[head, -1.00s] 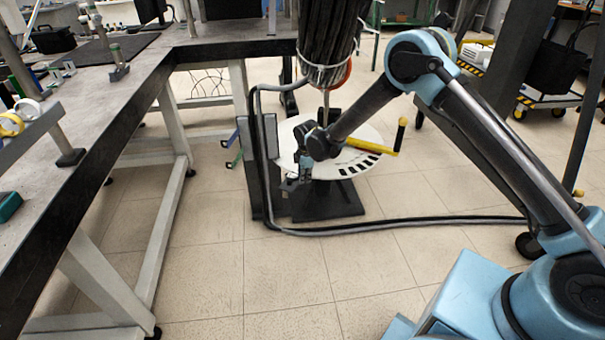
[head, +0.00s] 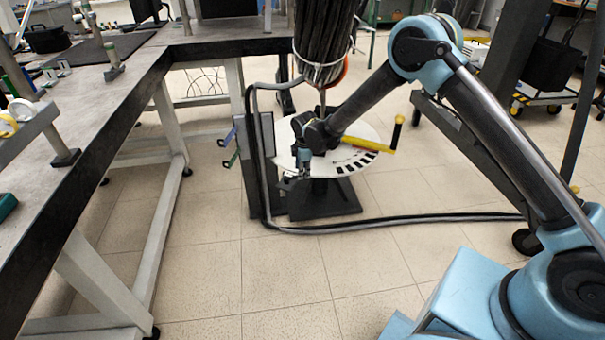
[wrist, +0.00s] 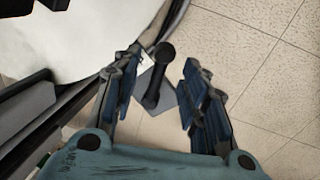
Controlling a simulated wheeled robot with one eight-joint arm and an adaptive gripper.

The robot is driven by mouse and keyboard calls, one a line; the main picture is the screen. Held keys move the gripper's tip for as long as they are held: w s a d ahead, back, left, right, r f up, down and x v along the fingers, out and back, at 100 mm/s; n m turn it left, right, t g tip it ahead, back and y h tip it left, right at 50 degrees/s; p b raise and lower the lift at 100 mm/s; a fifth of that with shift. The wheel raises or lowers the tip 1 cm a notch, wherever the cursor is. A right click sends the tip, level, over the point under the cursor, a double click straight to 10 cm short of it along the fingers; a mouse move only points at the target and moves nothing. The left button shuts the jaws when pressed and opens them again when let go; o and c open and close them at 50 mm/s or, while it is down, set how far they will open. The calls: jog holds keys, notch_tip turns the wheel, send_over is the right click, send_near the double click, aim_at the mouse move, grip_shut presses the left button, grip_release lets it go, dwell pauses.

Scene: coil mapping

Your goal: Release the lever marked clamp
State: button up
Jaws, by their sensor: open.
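A black lever with a rounded end (wrist: 157,75) shows in the wrist view, between the two fingers of my gripper (wrist: 160,88). The fingers stand apart on either side of it, and no grip on it shows. I can read no clamp marking on it. In the head view my gripper (head: 290,185) points down at the near left edge of a white disc (head: 352,133) on a dark stand. The wrist hides part of the disc, and the black lever cannot be made out there. Blue (head: 229,137) and green (head: 230,160) levers stick out left of the dark panel beside the disc.
A hose (head: 400,221) runs along the floor to the right. A workbench (head: 110,100) stands left. The floor in front is clear.

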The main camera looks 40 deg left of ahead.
notch_tip(320, 180, up, 9)
jog(key=d, duration=0.1)
jog(key=shift+s+d+f, duration=0.15)
jog(key=shift+s, duration=0.3)
